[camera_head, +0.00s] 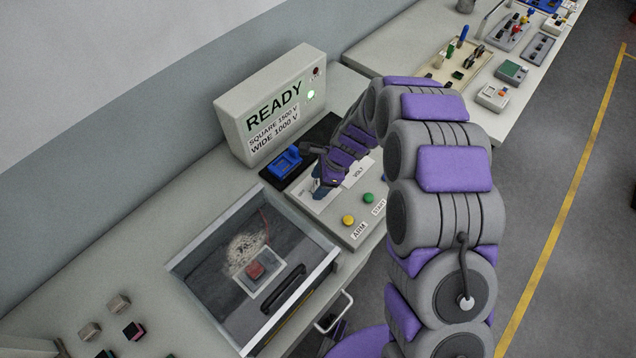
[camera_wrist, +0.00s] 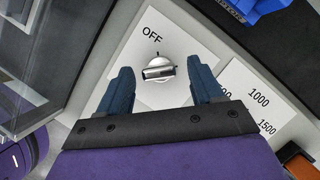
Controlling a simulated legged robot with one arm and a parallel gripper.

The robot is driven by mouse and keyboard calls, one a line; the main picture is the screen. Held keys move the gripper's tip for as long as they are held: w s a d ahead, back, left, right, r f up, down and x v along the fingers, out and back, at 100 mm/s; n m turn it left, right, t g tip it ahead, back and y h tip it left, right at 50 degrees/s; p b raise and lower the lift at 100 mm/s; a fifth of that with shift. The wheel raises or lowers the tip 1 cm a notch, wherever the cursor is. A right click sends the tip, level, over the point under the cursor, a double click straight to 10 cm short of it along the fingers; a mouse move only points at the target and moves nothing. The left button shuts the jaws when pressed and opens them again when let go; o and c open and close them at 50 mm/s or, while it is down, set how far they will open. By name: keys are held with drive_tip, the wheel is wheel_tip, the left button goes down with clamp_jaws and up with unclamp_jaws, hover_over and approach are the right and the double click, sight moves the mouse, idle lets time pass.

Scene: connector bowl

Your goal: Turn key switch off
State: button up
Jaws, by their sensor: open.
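The key switch (camera_wrist: 159,70) shows in the wrist view as a round silver knob with a bar-shaped grip lying roughly level across it. It sits on a white plate (camera_wrist: 185,40) with the word "OFF" at its upper left. My gripper (camera_wrist: 163,84) is open, its two dark blue fingers on either side of the switch, apart from it in the picture. Whether the fingers are level with the knob is hard to tell. In the head view my gripper (camera_head: 319,187) is over the control panel (camera_head: 352,232) and hides the switch.
A box (camera_head: 272,104) reading "READY" with a lit green lamp stands behind. A blue connector (camera_head: 284,162) lies on a black pad. Yellow (camera_head: 348,220) and green (camera_head: 368,198) buttons are on the panel. A clear-lidded box (camera_head: 212,262) with a red block is close at the left.

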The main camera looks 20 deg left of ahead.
drive_tip(key=shift+f, duration=0.3)
drive_tip(key=shift+c, duration=0.4)
drive_tip(key=c, duration=1)
